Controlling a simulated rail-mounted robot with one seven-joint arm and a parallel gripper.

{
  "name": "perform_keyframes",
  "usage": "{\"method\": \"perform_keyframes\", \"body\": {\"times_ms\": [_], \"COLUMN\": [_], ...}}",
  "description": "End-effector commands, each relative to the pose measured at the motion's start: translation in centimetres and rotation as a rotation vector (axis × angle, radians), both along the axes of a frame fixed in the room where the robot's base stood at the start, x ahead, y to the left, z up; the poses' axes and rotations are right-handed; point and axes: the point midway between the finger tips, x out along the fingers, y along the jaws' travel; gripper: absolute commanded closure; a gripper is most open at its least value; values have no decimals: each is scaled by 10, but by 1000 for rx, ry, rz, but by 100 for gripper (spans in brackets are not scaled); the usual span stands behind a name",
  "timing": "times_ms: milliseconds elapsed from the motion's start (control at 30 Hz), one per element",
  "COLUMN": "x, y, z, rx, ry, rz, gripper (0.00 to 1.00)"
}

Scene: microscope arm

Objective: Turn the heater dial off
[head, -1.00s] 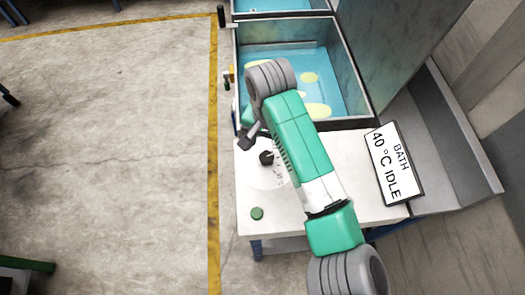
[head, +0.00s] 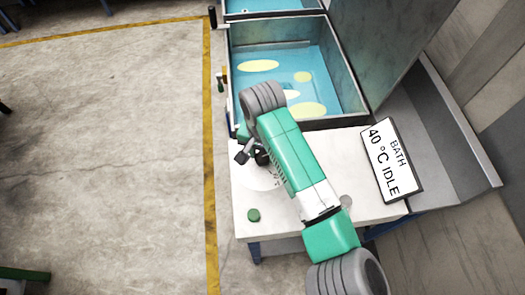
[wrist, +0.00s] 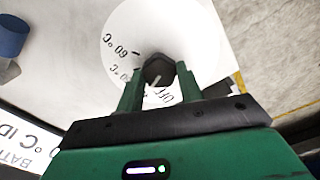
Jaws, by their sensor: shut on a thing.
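The heater dial (wrist: 158,68) is a dark knob on a round white scale plate (wrist: 135,28). In the wrist view it sits between the two green fingers of my gripper (wrist: 159,78), which is shut on it. A white pointer line shows on the knob's near side, close to the OFF mark (wrist: 164,95); whether it lines up exactly I cannot tell. The 60 °C mark (wrist: 116,48) lies to the left. In the head view my arm and gripper (head: 252,154) partly cover the dial and its plate (head: 256,178).
A sign (head: 391,160) reading "BATH 40 °C IDLE" stands on the right of the white bench top (head: 285,219). A green button (head: 254,215) is near the front left. The water bath (head: 345,65) lies behind. A blue cylinder (wrist: 10,36) shows in the wrist view.

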Motion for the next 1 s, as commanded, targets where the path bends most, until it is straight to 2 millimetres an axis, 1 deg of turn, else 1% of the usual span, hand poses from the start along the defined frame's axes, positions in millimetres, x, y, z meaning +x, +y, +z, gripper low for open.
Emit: {"method": "perform_keyframes", "body": {"times_ms": [167,367,700,1000], "x": [-1,-2,-1,0], "y": [1,2,1,1], "z": [7,11,3,2], "rx": [2,3,1,1], "ry": [3,6,4,1], "rz": [25,115,371,577], "gripper": [86,86,86,86]}}
